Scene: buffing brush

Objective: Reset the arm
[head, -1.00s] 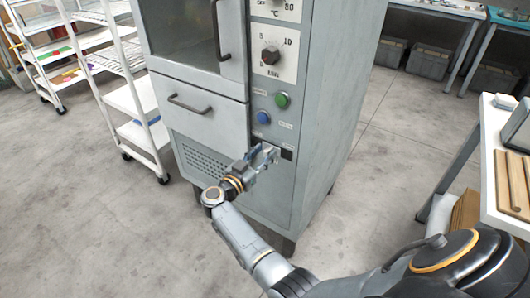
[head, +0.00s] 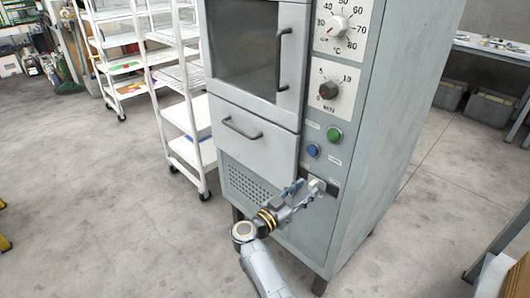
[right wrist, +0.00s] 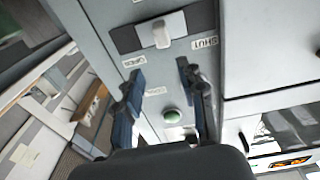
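My right gripper (head: 308,188) is in front of the lower part of the grey cabinet (head: 385,130), by a small pale switch knob (head: 317,185) on a dark plate. In the right wrist view my right gripper (right wrist: 160,72) has its two blue-grey fingers spread with nothing between them. The switch knob (right wrist: 161,36) shows just beyond the fingertips, apart from them in that view. One label beside the switch plate reads SHUT. My left gripper is not in view.
Above the switch are a blue button (head: 313,150), a green button (head: 334,134) and two dials. A drawer handle (head: 242,128) and door handle (head: 279,60) stick out to the left. A white rack (head: 185,95) stands left; the front-left floor is clear.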

